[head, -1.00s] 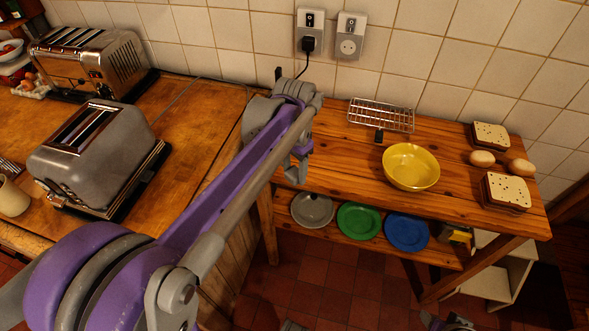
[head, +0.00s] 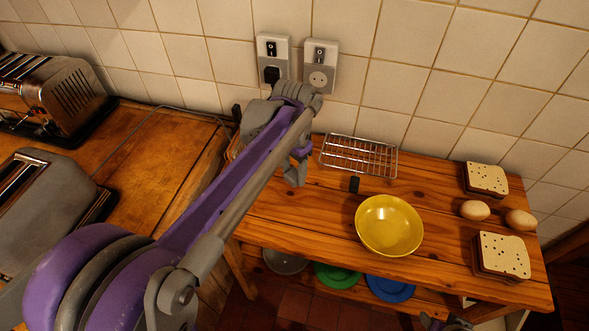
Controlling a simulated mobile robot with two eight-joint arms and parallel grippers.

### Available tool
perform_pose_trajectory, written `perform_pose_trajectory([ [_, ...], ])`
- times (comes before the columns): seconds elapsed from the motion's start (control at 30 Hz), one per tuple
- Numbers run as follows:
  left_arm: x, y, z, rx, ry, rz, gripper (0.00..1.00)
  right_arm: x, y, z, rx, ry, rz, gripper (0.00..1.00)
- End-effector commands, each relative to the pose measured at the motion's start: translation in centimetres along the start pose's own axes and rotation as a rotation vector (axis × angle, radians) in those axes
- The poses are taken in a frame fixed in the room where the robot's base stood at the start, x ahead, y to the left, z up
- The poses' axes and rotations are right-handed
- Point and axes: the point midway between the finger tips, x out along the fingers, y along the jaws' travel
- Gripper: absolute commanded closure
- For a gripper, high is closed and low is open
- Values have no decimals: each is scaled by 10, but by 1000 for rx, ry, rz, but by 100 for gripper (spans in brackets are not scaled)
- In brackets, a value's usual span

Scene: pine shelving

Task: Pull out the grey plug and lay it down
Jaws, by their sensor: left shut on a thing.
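My left gripper (head: 297,172) hangs over the back left of the pine shelf, in front of the sockets. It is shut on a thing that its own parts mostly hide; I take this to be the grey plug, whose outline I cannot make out. The right socket (head: 320,68) on the tiled wall is empty.
On the shelf top (head: 310,215) are a wire rack (head: 358,156), a yellow bowl (head: 389,226), two eggs and two bread-like blocks (head: 486,180). Plates sit below. Toasters (head: 45,215) stand on the left counter.

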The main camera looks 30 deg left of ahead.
Motion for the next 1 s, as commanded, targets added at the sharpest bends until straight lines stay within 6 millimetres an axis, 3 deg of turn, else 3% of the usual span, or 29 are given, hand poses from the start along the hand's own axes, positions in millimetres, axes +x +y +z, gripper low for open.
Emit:
perform_pose_trajectory([
  [0.7,55,0,0,0,-1,1,100,35,0,28,0,-19,0,50],
  [1.0,62,0,0,0,0,0,100,39,0,31,0,-20,0,50],
])
